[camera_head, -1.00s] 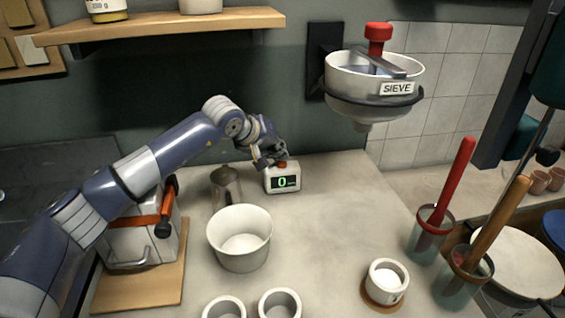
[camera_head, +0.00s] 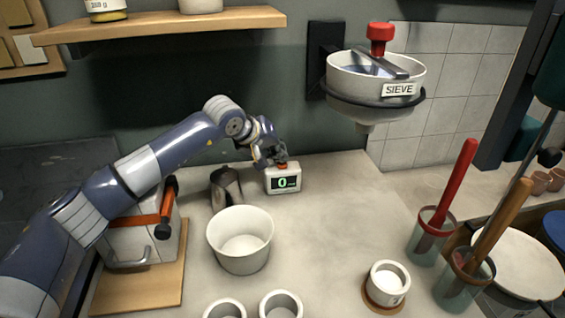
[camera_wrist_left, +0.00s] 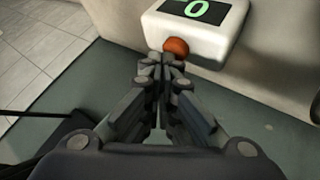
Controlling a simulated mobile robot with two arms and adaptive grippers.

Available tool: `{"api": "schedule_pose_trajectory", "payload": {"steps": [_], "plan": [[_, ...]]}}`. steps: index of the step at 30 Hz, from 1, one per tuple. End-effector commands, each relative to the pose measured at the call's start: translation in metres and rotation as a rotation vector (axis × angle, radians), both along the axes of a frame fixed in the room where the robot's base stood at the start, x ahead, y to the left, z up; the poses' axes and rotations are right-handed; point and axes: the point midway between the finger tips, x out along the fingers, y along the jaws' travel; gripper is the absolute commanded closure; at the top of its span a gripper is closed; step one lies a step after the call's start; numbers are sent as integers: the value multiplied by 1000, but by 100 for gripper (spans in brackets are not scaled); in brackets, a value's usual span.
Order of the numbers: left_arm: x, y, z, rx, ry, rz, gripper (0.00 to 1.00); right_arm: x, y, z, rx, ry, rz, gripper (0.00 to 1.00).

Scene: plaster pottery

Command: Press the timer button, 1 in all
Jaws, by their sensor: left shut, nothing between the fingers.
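The timer (camera_head: 283,180) is a small white box with a green "0" on its dark display, standing at the back of the table. Its red-orange button (camera_head: 282,164) is on top. In the left wrist view the timer (camera_wrist_left: 225,38) fills the upper right, and the button (camera_wrist_left: 176,47) shows just past my fingertips. My left gripper (camera_head: 274,162) is shut and empty, with its tips at the button. In the left wrist view the gripper (camera_wrist_left: 163,62) looks very close to the button; I cannot tell whether they touch. My right gripper is not in view.
A metal pitcher (camera_head: 226,188) stands left of the timer, and a white bowl (camera_head: 240,242) is in front. A wall-mounted sieve (camera_head: 372,85) hangs to the right. A white case (camera_head: 130,245) sits on a board at left. The table right of the timer is clear.

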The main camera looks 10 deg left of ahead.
Motion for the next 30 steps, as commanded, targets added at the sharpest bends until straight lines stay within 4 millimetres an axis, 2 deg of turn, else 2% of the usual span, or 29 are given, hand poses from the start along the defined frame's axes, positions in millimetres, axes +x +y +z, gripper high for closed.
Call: {"api": "schedule_pose_trajectory", "payload": {"steps": [3,11,30], "plan": [[1,1,17,0,-3,1,100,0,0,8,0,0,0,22],[1,2,44,-1,-7,4,100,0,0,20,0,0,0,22],[1,2,46,-2,-9,4,100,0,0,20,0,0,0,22]]}}
